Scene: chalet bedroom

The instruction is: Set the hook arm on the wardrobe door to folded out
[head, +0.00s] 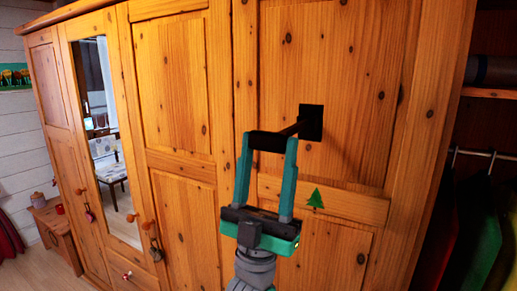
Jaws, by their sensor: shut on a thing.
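The wardrobe door (330,60) is knotty orange pine and fills the right of the head view. A square black plate (312,120) is fixed to it. A thin dark hook arm (294,129) runs from the plate down and left, standing out from the door. My gripper (270,142), with teal fingers and black tips, is in front of the door, shut on the outer end of the hook arm. The tips hide that end. I cannot tell the exact angle of the arm to the door.
A green tree emblem (315,198) is on the door below the plate. At right is an open compartment with a rail (480,153) and hanging clothes (480,225). At left are a mirrored door (105,130), knobs and a small wooden stand (55,230). Floor shows at lower left.

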